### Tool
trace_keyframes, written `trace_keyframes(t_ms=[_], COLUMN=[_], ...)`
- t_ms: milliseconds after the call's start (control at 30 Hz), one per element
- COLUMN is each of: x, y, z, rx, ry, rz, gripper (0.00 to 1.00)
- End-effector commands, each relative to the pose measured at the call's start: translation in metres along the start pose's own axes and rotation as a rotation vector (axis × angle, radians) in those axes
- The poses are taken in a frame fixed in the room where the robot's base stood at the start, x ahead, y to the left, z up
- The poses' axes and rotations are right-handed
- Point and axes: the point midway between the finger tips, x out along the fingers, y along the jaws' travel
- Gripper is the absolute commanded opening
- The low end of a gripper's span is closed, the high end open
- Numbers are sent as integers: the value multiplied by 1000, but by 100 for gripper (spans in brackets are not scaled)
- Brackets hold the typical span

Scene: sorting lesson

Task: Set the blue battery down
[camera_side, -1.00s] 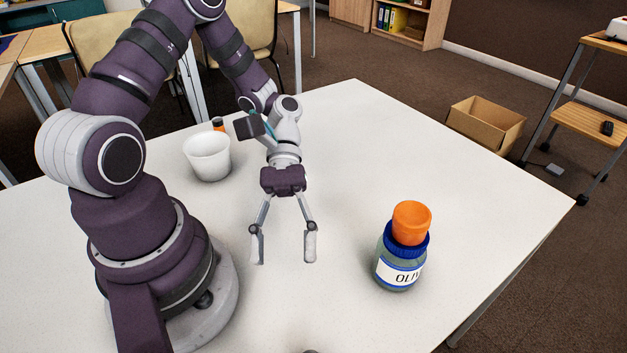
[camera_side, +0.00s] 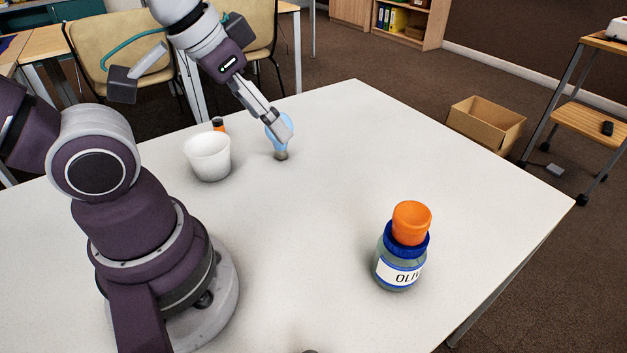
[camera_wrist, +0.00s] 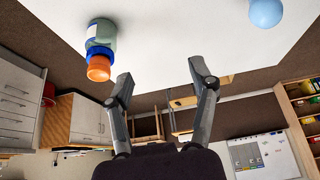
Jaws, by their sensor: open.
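No blue battery shows in either view. My gripper (camera_side: 283,132) is open and empty at the far side of the table in the side view. In the wrist view its two fingers (camera_wrist: 160,70) stand apart with nothing between them. A light blue bulb-shaped thing (camera_side: 270,122) with a brownish base is partly hidden behind my fingers in the side view. In the wrist view its round blue part (camera_wrist: 265,12) lies apart from the fingers, at the upper right. A small orange and black thing (camera_side: 218,125), possibly a battery, is mostly hidden behind the white cup (camera_side: 208,158).
A labelled jar (camera_side: 398,270) with a blue lid stands at the right of the white table (camera_side: 300,270), an orange cylinder (camera_side: 411,222) on its lid. Both show in the wrist view. The table's middle is clear. A cardboard box (camera_side: 487,125) is on the floor.

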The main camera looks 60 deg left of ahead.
Motion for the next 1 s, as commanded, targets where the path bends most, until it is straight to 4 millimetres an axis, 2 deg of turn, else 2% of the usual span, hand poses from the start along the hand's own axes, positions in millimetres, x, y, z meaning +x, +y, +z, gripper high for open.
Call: trace_keyframes(t_ms=[167, 267, 467, 600, 700, 900, 1000], x=[3, 18, 71, 104, 121, 136, 138], y=[1, 5, 22, 40, 56, 85, 93], z=[0, 2, 22, 46, 65, 90, 95], rx=[-15, -89, -400, -657, -851, -1156, -1228], ry=[-22, -136, -529, -819, -1033, -1374, -1459], rz=[3, 19, 104, 182, 245, 357, 385], gripper=[58, 58, 58, 58, 58, 58, 58])
